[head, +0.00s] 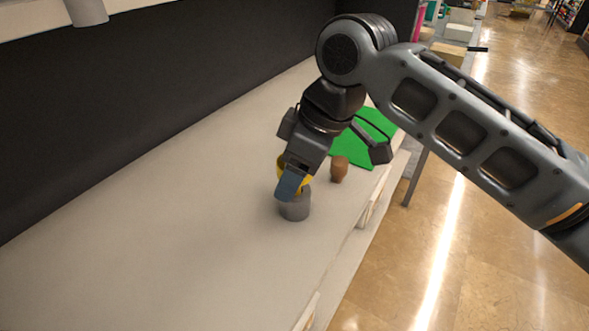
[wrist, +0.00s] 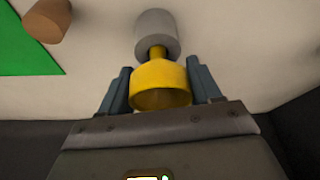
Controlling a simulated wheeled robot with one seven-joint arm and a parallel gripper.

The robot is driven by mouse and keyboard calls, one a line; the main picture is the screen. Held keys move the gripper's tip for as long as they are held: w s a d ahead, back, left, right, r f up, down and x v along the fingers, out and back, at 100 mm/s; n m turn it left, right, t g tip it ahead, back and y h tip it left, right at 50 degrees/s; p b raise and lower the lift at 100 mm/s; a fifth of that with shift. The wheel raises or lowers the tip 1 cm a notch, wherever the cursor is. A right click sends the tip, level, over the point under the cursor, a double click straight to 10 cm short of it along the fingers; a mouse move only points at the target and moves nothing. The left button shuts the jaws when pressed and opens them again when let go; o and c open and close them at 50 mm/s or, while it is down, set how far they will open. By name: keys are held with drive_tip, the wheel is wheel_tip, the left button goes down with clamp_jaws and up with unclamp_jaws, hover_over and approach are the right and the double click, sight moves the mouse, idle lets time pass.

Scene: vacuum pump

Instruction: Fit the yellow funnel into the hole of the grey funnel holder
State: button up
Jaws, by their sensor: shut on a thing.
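The yellow funnel (wrist: 162,82) is between the fingers of my gripper (wrist: 162,88), which is shut on its wide part in the wrist view. Its narrow end points toward the grey funnel holder (wrist: 157,30). In the head view the grey funnel holder (head: 295,206) stands on the white counter, and my gripper (head: 289,180) is just above it. A bit of the yellow funnel (head: 281,170) shows behind the blue finger. The funnel's tip is at the holder's top, but I cannot tell whether it is inside the hole, which is hidden.
A brown cup-like object (head: 339,169) stands on the white counter (head: 190,235) close to the right of my gripper. A green mat (head: 360,147) lies behind it. A dark wall (head: 150,95) runs along the left. The counter's near left part is clear.

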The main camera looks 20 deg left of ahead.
drive_tip(key=shift+f, duration=0.6)
drive_tip(key=o, duration=1.1)
drive_tip(key=shift+b+v, duration=0.6)
drive_tip(key=shift+v, duration=3.35)
